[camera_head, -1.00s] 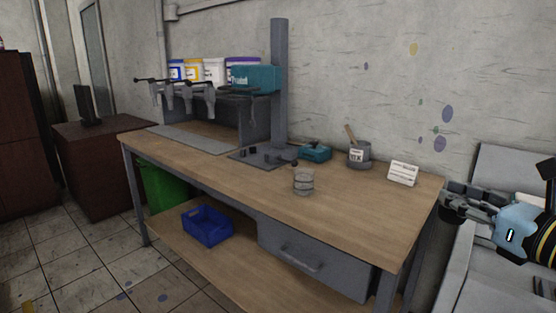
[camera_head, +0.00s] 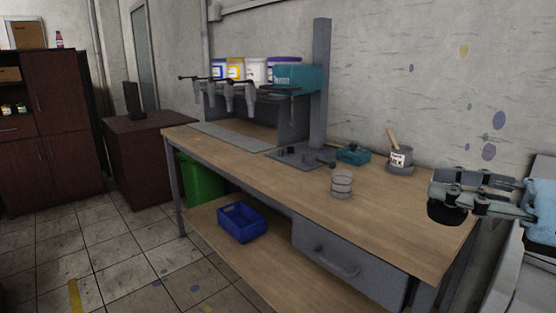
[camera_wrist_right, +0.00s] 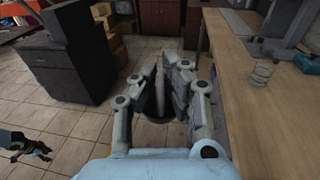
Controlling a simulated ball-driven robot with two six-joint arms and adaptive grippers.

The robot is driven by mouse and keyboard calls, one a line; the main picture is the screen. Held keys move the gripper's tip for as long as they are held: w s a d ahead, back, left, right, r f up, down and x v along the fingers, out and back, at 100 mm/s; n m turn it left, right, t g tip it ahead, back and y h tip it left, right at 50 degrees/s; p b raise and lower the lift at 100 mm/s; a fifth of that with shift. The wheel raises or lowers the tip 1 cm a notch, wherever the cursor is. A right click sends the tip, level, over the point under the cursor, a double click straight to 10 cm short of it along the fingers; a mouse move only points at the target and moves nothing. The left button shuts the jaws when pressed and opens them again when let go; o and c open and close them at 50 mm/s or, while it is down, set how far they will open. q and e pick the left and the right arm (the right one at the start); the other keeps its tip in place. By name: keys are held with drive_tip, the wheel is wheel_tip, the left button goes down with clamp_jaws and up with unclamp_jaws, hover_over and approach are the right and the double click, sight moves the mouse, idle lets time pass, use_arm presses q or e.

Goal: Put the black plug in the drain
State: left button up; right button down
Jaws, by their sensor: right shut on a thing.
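My right gripper (camera_head: 466,196) is at the right of the head view, over the right end of the workbench. It is shut on the black plug (camera_head: 447,213), whose dark round disc hangs below the fingers. In the right wrist view the gripper (camera_wrist_right: 163,92) shows closed, with the plug's dark rim (camera_wrist_right: 158,117) partly hidden behind the fingers. A blue and black piece at the lower left of that view looks like my left gripper (camera_wrist_right: 30,148); its jaws are too small to read. The drain does not show.
A pale grey basin-like unit (camera_head: 508,285) stands right of the wooden workbench (camera_head: 300,200). The bench holds a wire-like glass (camera_head: 341,184), a grey pot (camera_head: 400,158) and a press column (camera_head: 321,90). A blue crate (camera_head: 242,222) sits on the lower shelf.

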sight(437, 219)
drive_tip(key=shift+s+a+r+n+g+y, duration=0.2)
drive_tip(key=shift+a+n+g+y, duration=0.25)
drive_tip(key=shift+a, duration=0.25)
wheel_tip(437, 219, down, 4)
drive_tip(key=b, duration=0.4)
drive_tip(key=shift+d+f, duration=0.1)
drive_tip(key=shift+f, duration=0.1)
drive_tip(key=shift+f+m+h+b, duration=0.25)
drive_tip(key=shift+f+b, duration=0.5)
drive_tip(key=shift+b, duration=0.05)
